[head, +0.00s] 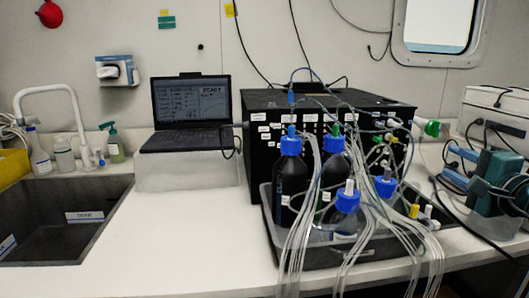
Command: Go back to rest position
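No gripper shows clearly in the head view. A small dark shape at the bottom right corner may be the edge of my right gripper (519,286); its fingers cannot be made out, and I cannot tell whether it is open or shut. My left gripper is not in view. The white bench (190,245) is in front of me, and neither arm is seen over its middle.
A black tray (345,253) holds blue-capped bottles (291,178), with tubes hanging over the front edge. Behind stands a black box (258,112). A laptop (190,110) and sink (60,225) are left. A teal device (489,180) stands right.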

